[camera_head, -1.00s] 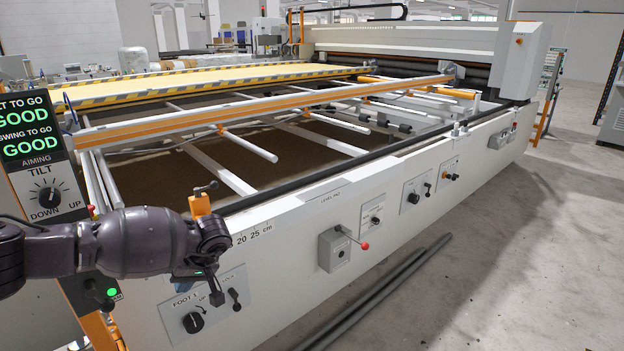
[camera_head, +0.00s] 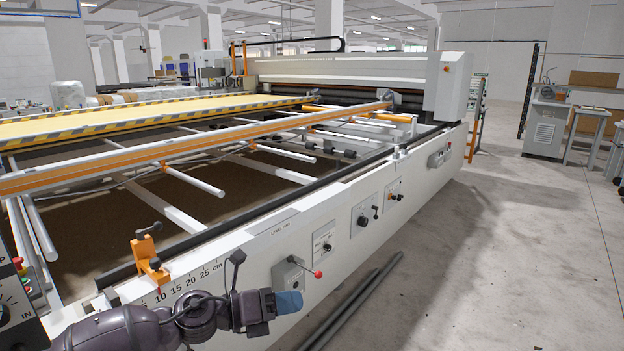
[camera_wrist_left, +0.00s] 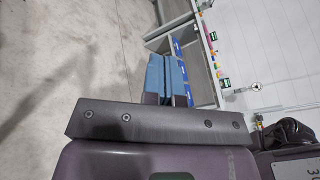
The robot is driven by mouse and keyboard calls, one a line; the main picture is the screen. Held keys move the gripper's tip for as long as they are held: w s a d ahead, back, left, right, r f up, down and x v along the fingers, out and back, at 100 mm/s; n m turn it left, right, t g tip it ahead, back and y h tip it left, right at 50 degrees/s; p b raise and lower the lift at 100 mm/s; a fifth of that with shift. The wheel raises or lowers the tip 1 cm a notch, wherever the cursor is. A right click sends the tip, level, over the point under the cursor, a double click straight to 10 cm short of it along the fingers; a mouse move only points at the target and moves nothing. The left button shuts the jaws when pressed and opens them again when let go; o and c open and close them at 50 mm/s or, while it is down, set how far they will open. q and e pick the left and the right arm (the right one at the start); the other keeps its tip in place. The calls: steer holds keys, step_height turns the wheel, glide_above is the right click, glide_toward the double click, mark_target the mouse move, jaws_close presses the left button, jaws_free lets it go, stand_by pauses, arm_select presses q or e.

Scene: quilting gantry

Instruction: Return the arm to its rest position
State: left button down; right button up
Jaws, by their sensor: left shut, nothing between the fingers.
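My left arm (camera_head: 190,318) comes in at the lower left of the head view, in front of the white machine side. My left gripper (camera_head: 289,302) has blue fingertips and points to the right, a little below the grey box with the red-knobbed lever (camera_head: 297,276). In the left wrist view the gripper's blue fingers (camera_wrist_left: 166,77) lie side by side, shut and empty. No contact with the machine shows. My right gripper is out of view.
The white gantry side panel (camera_head: 235,262) carries several knobs and a centimetre scale. An orange clamp (camera_head: 148,254) stands on its edge above my arm. Dark pipes (camera_head: 355,305) lie on the floor. The concrete floor to the right is open.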

arm_select(q)
steer(key=s+a+f+n+t+y+p, duration=0.1)
steer(key=s+a+f+n+t+y, duration=0.2)
steer(key=n, duration=0.7)
steer(key=s+a+f+n+t+y, duration=0.1)
steer(key=a+f+n+t+y, duration=0.2)
steer(key=n, duration=0.6)
steer(key=s+a+f+n+t+y+p, duration=0.1)
steer(key=s+a+n+t+y, duration=0.25)
steer(key=n, duration=0.65)
steer(key=s+a+f+n+g+y, duration=0.1)
steer(key=s+a+f+n+y, duration=0.1)
steer(key=s, duration=0.6)
steer(key=s+a+f+n+g+y, duration=0.2)
steer(key=s+a+f+n, duration=0.3)
steer(key=s+a+f, duration=0.2)
steer(key=s+a+f+n+g+y+p, duration=0.1)
steer(key=s+a+f+n+y, duration=0.1)
steer(key=s+f, duration=0.5)
steer(key=s+a+n, duration=0.1)
steer(key=s+a, duration=0.1)
steer(key=shift+a+f, duration=0.25)
steer(key=shift+a, duration=0.15)
steer(key=shift+n+y, duration=0.25)
steer(key=shift+n, duration=0.05)
